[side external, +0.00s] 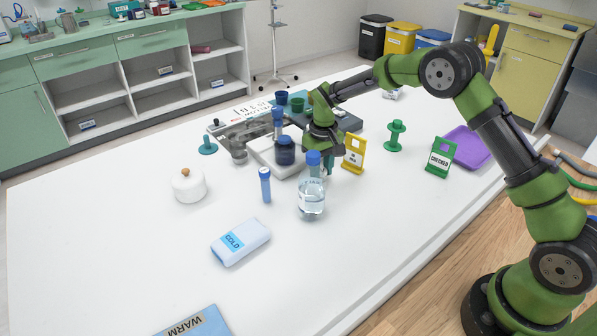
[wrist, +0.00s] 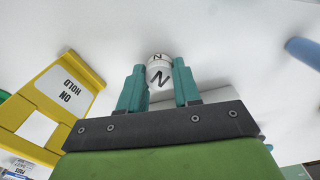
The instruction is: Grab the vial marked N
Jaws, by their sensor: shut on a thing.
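The vial marked N (wrist: 159,73) shows in the wrist view with a white cap and white label, both bearing a black N. It sits between the two teal fingers of my gripper (wrist: 160,84), which is shut on it. In the side view my gripper (side external: 327,166) is low over the white table, behind the clear flask and left of the yellow stand. There the vial is not distinguishable, as the flask's blue stopper and the fingers cover that spot.
The flask (side external: 311,198) stands close in front of my gripper. The yellow ON HOLD stand (side external: 354,154) is close on its right. The table's front left is mostly clear around a COLD pack (side external: 240,242).

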